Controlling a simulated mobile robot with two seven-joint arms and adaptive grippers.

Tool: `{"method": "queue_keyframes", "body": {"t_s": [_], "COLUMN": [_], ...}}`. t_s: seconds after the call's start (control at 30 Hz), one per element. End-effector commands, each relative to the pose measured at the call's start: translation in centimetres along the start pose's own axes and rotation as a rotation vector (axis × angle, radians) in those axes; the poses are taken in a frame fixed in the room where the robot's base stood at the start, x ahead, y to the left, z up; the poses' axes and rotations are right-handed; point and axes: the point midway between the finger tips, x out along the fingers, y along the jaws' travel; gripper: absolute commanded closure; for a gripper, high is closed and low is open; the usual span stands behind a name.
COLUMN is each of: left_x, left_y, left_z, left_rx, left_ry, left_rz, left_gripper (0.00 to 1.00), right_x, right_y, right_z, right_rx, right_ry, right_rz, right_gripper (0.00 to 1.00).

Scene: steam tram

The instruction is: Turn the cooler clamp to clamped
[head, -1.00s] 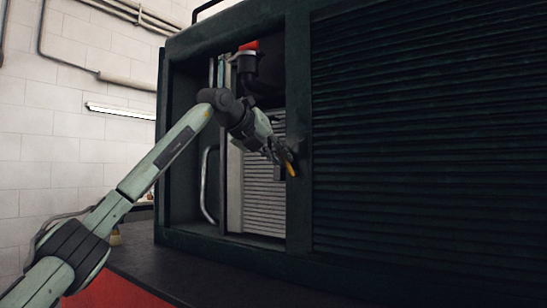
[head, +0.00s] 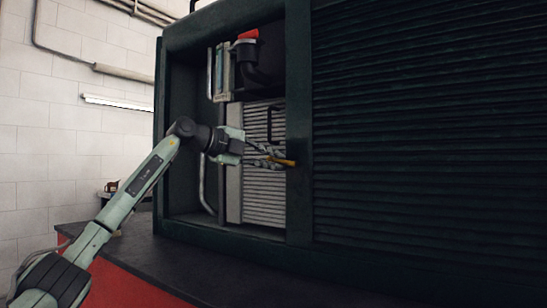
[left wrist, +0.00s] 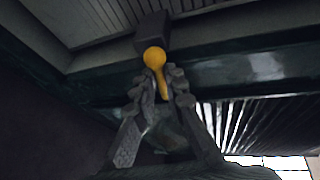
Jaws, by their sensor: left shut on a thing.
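The cooler clamp's yellow handle (head: 283,162) lies nearly level at the inner edge of the dark green frame post, at the right of the opening in the head view. It also shows in the left wrist view (left wrist: 155,58), with its round end in front of a dark block. My left gripper (head: 275,158) comes from the left and is shut on the handle. In the left wrist view its fingers (left wrist: 161,98) close around the narrow part of the handle. The ribbed grey cooler (head: 264,198) stands upright behind the gripper, partly hidden by it. My right gripper is out of view.
The dark green casing borders the opening, with a slatted panel (head: 430,130) to the right. A red-capped fitting (head: 249,36) with a dark hose is above the cooler. A curved metal pipe (head: 203,185) stands at the left. A dark ledge (head: 170,262) runs below.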

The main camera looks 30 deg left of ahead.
Motion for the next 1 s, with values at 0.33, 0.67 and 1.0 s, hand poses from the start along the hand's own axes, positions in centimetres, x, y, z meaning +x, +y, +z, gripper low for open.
{"method": "queue_keyframes", "body": {"t_s": [0.33,0.67,1.0], "left_x": [0.14,0.15,0.17], "left_y": [0.77,0.81,0.84], "left_z": [0.06,0.03,0.01], "left_rx": [-0.126,-0.150,-0.150], "left_ry": [0.027,0.033,0.034], "left_rz": [-0.051,-0.062,-0.060], "left_gripper": [1.00,1.00,0.75], "right_x": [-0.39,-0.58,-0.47], "right_y": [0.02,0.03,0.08], "right_z": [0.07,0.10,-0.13], "right_rx": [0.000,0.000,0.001], "right_ry": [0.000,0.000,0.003], "right_rz": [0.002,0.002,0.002], "right_gripper": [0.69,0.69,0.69]}}
